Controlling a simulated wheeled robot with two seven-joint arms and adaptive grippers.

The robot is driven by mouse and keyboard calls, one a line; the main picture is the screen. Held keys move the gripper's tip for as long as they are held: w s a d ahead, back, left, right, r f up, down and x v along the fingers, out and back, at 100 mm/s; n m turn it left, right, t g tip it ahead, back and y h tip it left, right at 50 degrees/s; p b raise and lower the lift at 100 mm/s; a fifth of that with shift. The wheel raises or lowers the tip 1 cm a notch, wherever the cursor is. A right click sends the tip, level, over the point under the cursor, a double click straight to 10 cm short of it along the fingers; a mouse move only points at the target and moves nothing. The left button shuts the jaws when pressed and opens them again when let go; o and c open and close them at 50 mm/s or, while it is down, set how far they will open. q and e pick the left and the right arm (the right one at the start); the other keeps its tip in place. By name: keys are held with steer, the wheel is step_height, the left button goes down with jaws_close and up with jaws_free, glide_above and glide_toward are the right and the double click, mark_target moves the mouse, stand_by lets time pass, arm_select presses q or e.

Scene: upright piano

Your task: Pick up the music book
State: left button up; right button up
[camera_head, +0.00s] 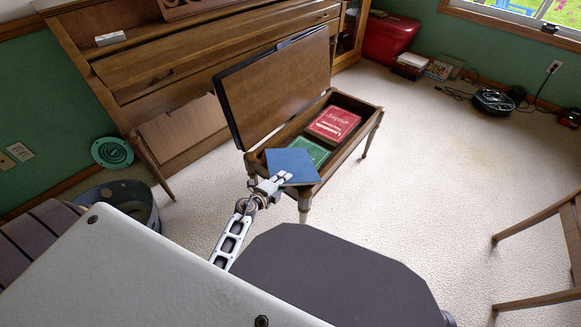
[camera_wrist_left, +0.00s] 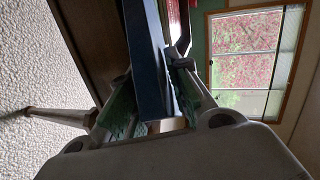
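A blue book (camera_head: 290,163) is at the near end of the open piano bench (camera_head: 366,133), above the compartment and partly covering a green book (camera_head: 312,150). A red book (camera_head: 334,123) lies in the compartment further back. My left gripper (camera_head: 273,183) is at the blue book's near edge. In the left wrist view the blue book (camera_wrist_left: 152,58) stands edge-on between the two green-padded fingers of my left gripper (camera_wrist_left: 153,92), which appear closed against its two sides. Whether the book still touches the bench I cannot tell. My right gripper does not show.
The bench lid (camera_head: 275,85) stands open on the left side, beside the upright piano (camera_head: 200,60). A wooden chair (camera_head: 540,245) is at the right. A grey bin (camera_head: 125,200) is at the left. Carpet right of the bench is clear.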

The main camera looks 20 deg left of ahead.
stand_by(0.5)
arm_select(q)
steer(key=shift+w, duration=0.1)
jaws_close()
steer(key=shift+r, duration=0.1)
